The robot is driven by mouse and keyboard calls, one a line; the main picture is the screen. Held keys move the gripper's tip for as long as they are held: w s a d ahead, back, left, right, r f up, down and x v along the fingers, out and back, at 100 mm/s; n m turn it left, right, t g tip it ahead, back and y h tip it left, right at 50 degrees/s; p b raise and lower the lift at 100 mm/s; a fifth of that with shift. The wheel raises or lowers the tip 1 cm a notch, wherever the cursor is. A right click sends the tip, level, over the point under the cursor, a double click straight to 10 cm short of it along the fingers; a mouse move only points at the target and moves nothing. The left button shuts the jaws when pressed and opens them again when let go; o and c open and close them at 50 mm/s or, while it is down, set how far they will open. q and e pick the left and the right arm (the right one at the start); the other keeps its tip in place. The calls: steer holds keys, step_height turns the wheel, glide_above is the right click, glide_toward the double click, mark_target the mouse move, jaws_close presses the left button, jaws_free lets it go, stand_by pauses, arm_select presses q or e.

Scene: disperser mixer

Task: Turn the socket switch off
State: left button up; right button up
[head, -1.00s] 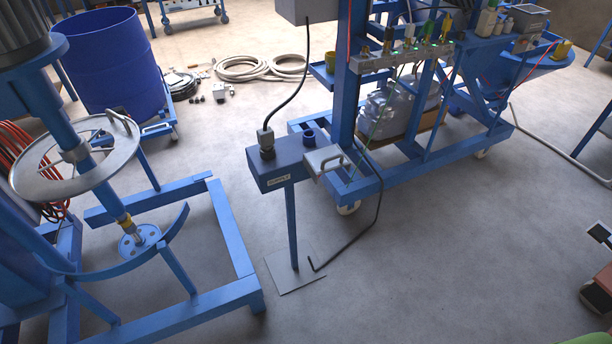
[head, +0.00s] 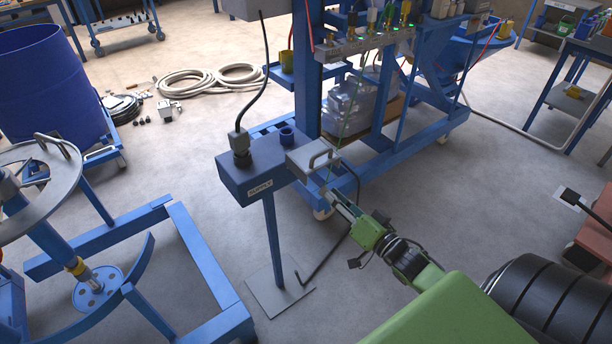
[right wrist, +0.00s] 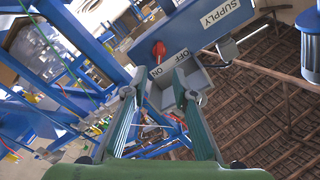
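The blue supply box (head: 232,180) stands on a post in the head view, with a grey socket housing with a handle (head: 306,161) on its right side. In the right wrist view the SUPPLY box (right wrist: 185,30) carries a red switch (right wrist: 158,49) beside an OFF/ON label (right wrist: 170,64). Which mark the switch points at, I cannot tell. My right gripper (head: 329,194) is just below and right of the grey housing. In the right wrist view its fingers (right wrist: 155,92) are apart and empty, with the switch beyond them. My left gripper is not in view.
A black cable (head: 266,85) runs up from the box's plug. The blue wheeled frame (head: 390,160) stands close behind. A blue mixer frame (head: 195,250) is at left. A bent black rod (head: 322,262) reaches the floor plate (head: 277,295) under the post.

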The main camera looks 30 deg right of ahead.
steer(key=w, duration=1)
steer(key=shift+a, duration=0.45)
steer(key=shift+f, duration=0.1)
jaws_close()
